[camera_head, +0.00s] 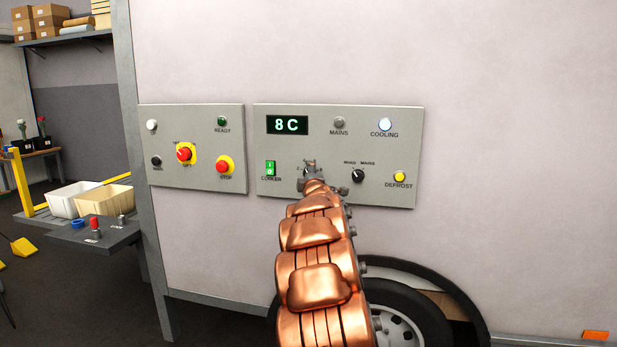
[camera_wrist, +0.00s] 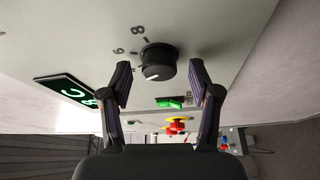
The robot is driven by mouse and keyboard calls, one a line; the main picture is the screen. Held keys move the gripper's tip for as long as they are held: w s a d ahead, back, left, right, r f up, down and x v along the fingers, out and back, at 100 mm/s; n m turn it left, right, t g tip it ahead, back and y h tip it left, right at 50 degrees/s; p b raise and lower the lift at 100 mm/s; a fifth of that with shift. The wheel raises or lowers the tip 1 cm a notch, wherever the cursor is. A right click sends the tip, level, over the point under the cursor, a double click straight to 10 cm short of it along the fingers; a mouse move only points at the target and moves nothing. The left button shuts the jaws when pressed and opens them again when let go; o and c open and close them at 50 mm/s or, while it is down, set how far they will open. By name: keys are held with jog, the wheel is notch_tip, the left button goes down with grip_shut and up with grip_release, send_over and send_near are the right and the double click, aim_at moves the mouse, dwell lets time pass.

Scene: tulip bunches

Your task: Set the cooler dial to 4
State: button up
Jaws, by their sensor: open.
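The cooler dial is a round black knob (camera_wrist: 157,62) between my fingers in the wrist view, which looks at the panel upside down. Its white pointer mark faces the lower left. Printed numbers by it include an 8 and what looks like a 6; the number it points at is not clear. My gripper (camera_wrist: 160,84) is open, one finger on each side of the knob, with gaps visible. In the head view my gripper (camera_head: 309,166) is at the panel and hides most of the dial. The display (camera_head: 287,125) reads 8 C.
The cooler panel (camera_head: 350,119) also holds a green COOLER switch (camera_head: 270,168) left of my gripper, a MAINS selector knob (camera_head: 358,176) close on its right, a yellow DEFROST button (camera_head: 399,177) and a lit COOLING lamp (camera_head: 385,125). Another panel (camera_head: 200,113) with red controls is farther left.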

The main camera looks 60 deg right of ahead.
jog(key=shift+s+a, duration=0.1)
jog(key=v, duration=1.1)
jog(key=shift+s+a, duration=0.25)
jog(key=shift+f, duration=0.1)
dwell(0.4)
dwell(0.5)
